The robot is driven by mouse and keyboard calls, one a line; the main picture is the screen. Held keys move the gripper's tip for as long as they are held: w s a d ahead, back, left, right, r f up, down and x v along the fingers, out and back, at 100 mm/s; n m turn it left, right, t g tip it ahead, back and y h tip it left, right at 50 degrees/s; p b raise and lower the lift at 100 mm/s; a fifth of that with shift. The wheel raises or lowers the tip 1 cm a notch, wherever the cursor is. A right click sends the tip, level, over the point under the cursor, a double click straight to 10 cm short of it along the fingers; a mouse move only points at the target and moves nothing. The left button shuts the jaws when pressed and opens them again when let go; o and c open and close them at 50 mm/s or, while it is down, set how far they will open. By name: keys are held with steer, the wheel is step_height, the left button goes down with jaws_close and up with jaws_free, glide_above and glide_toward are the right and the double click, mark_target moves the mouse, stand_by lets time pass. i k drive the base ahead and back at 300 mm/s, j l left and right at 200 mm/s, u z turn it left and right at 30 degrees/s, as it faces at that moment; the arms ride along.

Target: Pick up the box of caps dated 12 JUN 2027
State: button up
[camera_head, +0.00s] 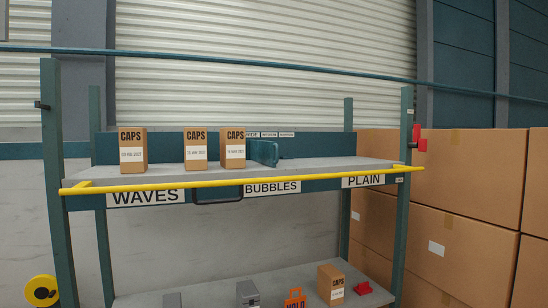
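Three brown boxes marked CAPS stand upright on the upper shelf. The left box (132,146) has a white date label that looks like 20 FEB with a blurred year. The middle box (195,150) and the right box (233,150) have small date labels too blurred to read surely. Another CAPS box (330,285) stands on the lower shelf at the right; its label is too small to read. I cannot tell which box, if any, reads 12 JUN 2027. My gripper is not in view.
A yellow bar (240,181) runs along the upper shelf's front, above signs WAVES, BUBBLES and PLAIN. A teal divider (265,153) stands beside the right box. An orange HOLD tag (295,299) and a red item (363,288) flank the lower box. Large cartons (470,175) stack at right.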

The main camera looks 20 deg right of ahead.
mark_target(331, 281)
steer(key=i+l+u, duration=0.15)
steer(key=i+l, duration=0.2)
steer(key=i+l+u, duration=0.1)
steer(key=i+l, duration=0.25)
steer(key=l, duration=0.15)
steer(key=i+l+u, duration=0.15)
steer(key=i+l, duration=0.15)
steer(key=l, duration=0.15)
steer(key=i+l+u, duration=0.1)
steer(key=i+l, duration=0.2)
steer(key=l, duration=0.2)
